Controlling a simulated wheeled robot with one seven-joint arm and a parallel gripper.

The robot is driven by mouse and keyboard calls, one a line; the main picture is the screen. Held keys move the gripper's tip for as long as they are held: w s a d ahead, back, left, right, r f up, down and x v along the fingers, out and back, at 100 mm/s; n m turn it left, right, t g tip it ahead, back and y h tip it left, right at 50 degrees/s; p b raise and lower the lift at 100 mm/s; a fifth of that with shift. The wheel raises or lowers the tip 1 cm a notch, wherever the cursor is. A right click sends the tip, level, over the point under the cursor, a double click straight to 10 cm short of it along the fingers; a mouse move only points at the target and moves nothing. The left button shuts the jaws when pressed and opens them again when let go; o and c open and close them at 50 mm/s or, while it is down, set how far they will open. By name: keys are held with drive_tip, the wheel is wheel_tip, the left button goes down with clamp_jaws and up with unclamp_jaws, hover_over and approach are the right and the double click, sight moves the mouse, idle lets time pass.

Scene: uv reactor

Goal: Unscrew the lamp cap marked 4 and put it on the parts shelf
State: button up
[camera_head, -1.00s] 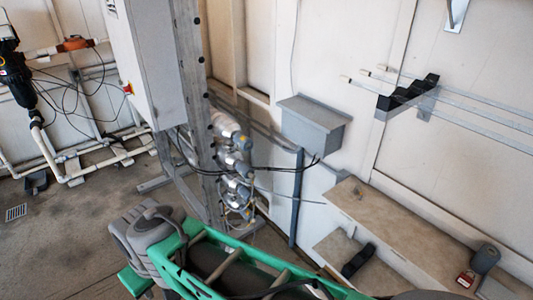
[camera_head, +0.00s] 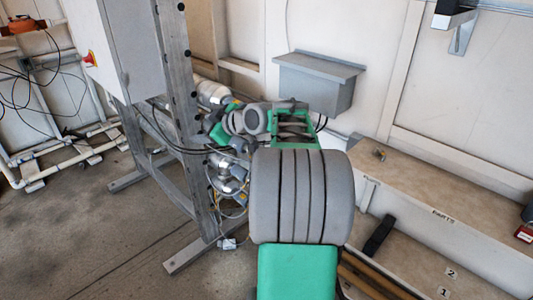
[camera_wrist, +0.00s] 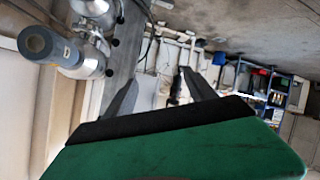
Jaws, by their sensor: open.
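Several silvery lamp housings are stacked on the grey steel frame in the head view, among them an upper one (camera_head: 212,92) and a lower one (camera_head: 228,166). My arm hides part of the stack. In the wrist view, a grey cap (camera_wrist: 38,43) on a metal housing (camera_wrist: 85,58) is at upper left. I cannot read a 4 on any cap. My gripper (camera_wrist: 160,75) is open and empty, its two dark fingers apart from and to the right of that cap. The parts shelf (camera_head: 415,190), tan and lettered PARTS, is at right in the head view.
A small brass-coloured piece (camera_head: 379,154) lies on the shelf's far end, and a red padlock (camera_head: 523,234) near its right end. A black object (camera_head: 380,235) rests lower down. A grey wall box (camera_head: 318,82) stands behind my arm. Cables hang around the housings.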

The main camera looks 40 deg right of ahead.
drive_tip(key=s+d+f+n+t+h+b, duration=0.1)
drive_tip(key=s+d+t+b, duration=0.2)
drive_tip(key=d, duration=0.6)
drive_tip(key=s+d+f+n+t+b, duration=0.1)
drive_tip(key=s+d+f+t+b, duration=0.2)
drive_tip(key=d, duration=0.6)
drive_tip(key=p, duration=0.6)
approach(229, 100)
drive_tip(key=shift+n+g, duration=0.3)
drive_tip(key=w, duration=0.1)
drive_tip(key=w+f+b, duration=0.1)
drive_tip(key=w, duration=0.1)
drive_tip(key=w+d+f, duration=0.1)
drive_tip(key=w, duration=0.1)
drive_tip(key=shift+w, duration=0.5)
clamp_jaws()
